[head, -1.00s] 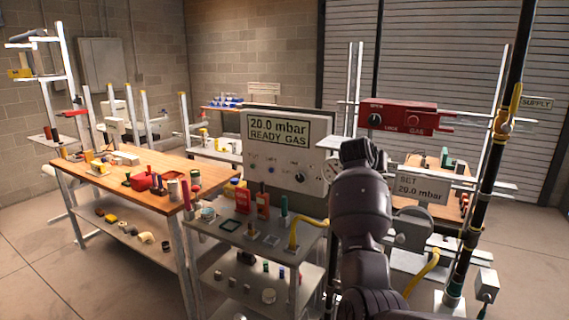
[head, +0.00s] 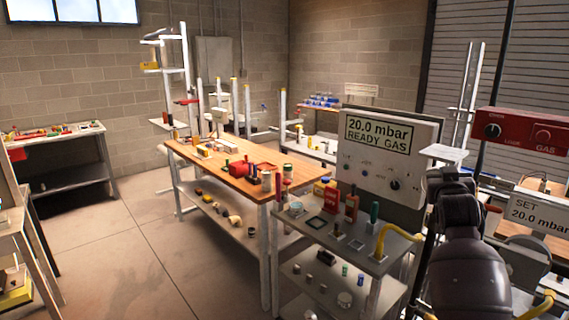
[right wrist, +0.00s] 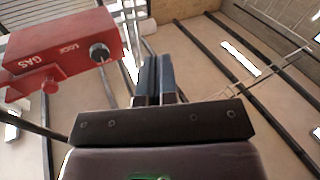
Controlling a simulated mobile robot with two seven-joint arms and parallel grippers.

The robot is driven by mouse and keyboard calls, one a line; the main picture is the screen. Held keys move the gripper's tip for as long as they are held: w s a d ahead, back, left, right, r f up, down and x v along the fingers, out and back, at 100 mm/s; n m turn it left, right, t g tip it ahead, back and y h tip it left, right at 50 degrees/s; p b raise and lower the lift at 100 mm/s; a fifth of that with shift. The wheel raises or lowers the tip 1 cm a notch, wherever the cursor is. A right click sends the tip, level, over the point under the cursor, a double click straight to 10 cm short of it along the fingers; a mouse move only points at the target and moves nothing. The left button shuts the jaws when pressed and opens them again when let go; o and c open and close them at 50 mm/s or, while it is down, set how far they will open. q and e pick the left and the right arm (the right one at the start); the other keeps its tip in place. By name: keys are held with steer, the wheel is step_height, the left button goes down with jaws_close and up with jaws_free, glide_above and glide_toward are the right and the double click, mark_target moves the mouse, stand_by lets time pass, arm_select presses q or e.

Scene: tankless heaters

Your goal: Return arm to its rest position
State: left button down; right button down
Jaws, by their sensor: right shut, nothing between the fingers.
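My right arm (head: 468,255) stands at the right of the head view, bent upward. Its gripper is hard to make out there. In the right wrist view my right gripper (right wrist: 160,80) has its two dark fingers together, with nothing between them. It points up towards the ceiling and is apart from the red gas box (right wrist: 65,55), which shows at the left. In the head view the red gas box (head: 525,131) is at the right edge, beyond my arm. My left gripper is not in view.
The grey panel reading 20.0 mbar (head: 378,160) stands just left of my arm, above a grey cart (head: 330,235) with small parts. A wooden-topped bench (head: 235,180) is further left. A SET panel (head: 540,212) is at the right. The floor at left (head: 150,255) is clear.

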steer(key=s+a+f+n+y, duration=0.1)
steer(key=s+a+f+y, duration=0.15)
steer(key=s+f, duration=0.5)
steer(key=s+a+f+n+y+b, duration=0.15)
steer(key=s+a+f, duration=0.25)
steer(key=f, duration=0.6)
steer(key=s+a+f+n+y, duration=0.1)
steer(key=s+a+f+y, duration=0.2)
steer(key=s+f, duration=0.45)
steer(key=s+a+f+g, duration=0.1)
steer(key=s+f+g, duration=0.5)
steer(key=s+f, duration=1.3)
steer(key=shift+s+a+f+b, duration=0.25)
steer(key=shift+s+a+b, duration=0.15)
steer(key=shift+s, duration=0.8)
steer(key=shift+m, duration=0.25)
